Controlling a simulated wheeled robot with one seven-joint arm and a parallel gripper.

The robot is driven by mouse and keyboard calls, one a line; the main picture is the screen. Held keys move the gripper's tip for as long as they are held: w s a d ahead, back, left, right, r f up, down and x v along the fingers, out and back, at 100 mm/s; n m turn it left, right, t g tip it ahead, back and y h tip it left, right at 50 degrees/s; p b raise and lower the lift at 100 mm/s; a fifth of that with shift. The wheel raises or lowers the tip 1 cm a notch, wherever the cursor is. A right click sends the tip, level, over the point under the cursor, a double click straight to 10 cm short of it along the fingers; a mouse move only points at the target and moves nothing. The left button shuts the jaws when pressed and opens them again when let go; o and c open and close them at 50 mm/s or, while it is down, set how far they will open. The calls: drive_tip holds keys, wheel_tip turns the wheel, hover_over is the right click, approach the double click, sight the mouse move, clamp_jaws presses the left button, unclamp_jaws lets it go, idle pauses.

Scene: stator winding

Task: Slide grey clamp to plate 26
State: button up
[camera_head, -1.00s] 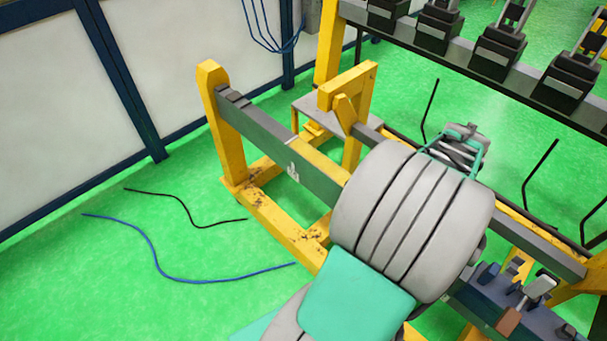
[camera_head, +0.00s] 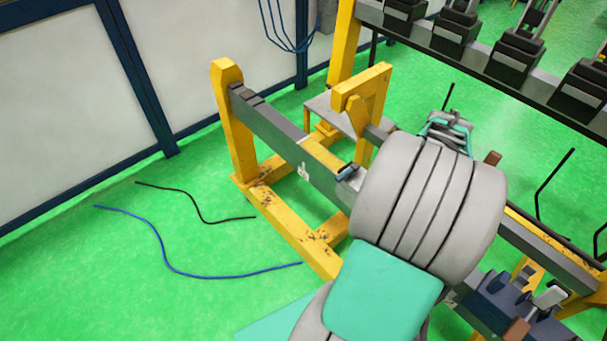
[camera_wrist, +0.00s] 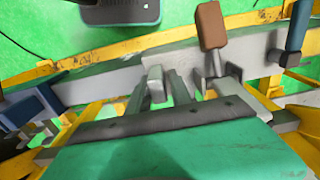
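My gripper shows past my wrist in the head view (camera_head: 447,128), mostly hidden by my arm. In the wrist view its two greenish-grey fingers (camera_wrist: 158,92) reach over the grey rail (camera_wrist: 105,85). A light grey upright piece (camera_wrist: 155,80) stands between or just beside them; it may be part of the grey clamp, and contact is unclear. A clamp with a brown handle (camera_wrist: 210,25) sits just right of the fingers; its handle also shows in the head view (camera_head: 493,158). White marks on the rail (camera_head: 304,170) are too small to read, so plate 26 cannot be identified.
A blue part (camera_wrist: 30,105) sits left on the rail and a blue handle (camera_wrist: 300,30) stands right in the wrist view. Yellow frames (camera_head: 235,130) carry the rails. Cables (camera_head: 200,272) lie on the open green floor at left. A rack of black devices (camera_head: 515,50) stands behind.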

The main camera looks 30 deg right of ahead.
approach(359, 181)
drive_tip(key=shift+w+f+b, duration=0.1)
drive_tip(key=shift+f+b, duration=0.2)
drive_tip(key=shift+f, duration=2.4)
drive_tip(key=shift+w+a, duration=0.45)
drive_tip(key=shift+w, duration=1.6)
drive_tip(key=shift+w+a, duration=0.45)
drive_tip(key=shift+w, duration=1.65)
drive_tip(key=shift+w+a, duration=0.45)
drive_tip(key=shift+w, duration=1.6)
drive_tip(key=shift+w+a, duration=0.1)
drive_tip(key=shift+w, duration=0.3)
drive_tip(key=shift+s, duration=0.1)
drive_tip(key=shift+s, duration=0.2)
drive_tip(key=shift+o, duration=0.5)
drive_tip(key=shift+o, duration=0.9)
